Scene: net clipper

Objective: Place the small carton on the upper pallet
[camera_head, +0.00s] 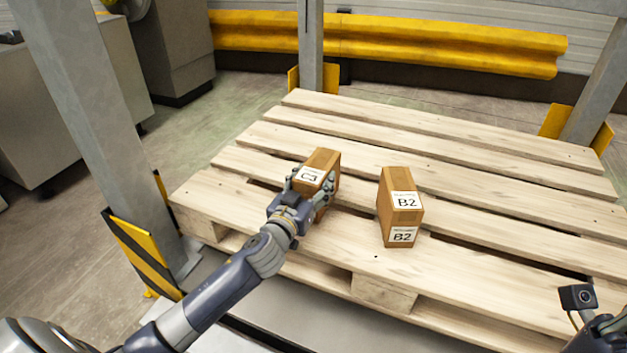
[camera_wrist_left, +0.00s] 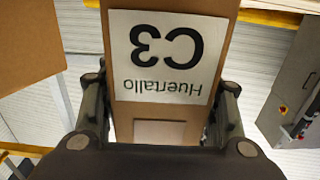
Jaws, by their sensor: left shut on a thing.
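My left gripper (camera_head: 303,196) is shut on a small brown carton (camera_head: 322,163) labelled C3, at the near left part of the wooden pallet (camera_head: 476,198). In the left wrist view the C3 carton (camera_wrist_left: 165,60) stands between the two fingers (camera_wrist_left: 160,118), its white label upside down. The carton's lower part is partly hidden by the gripper, and I cannot tell whether it touches the boards. My right gripper is out of view; only part of my right wrist shows at the lower right.
A carton labelled B2 (camera_head: 401,207) stands upright on the pallet, right of the held carton with a gap between. Grey posts (camera_head: 90,110) with yellow guards (camera_head: 143,250) flank the pallet. A yellow barrier (camera_head: 400,41) runs behind. The far and right boards are clear.

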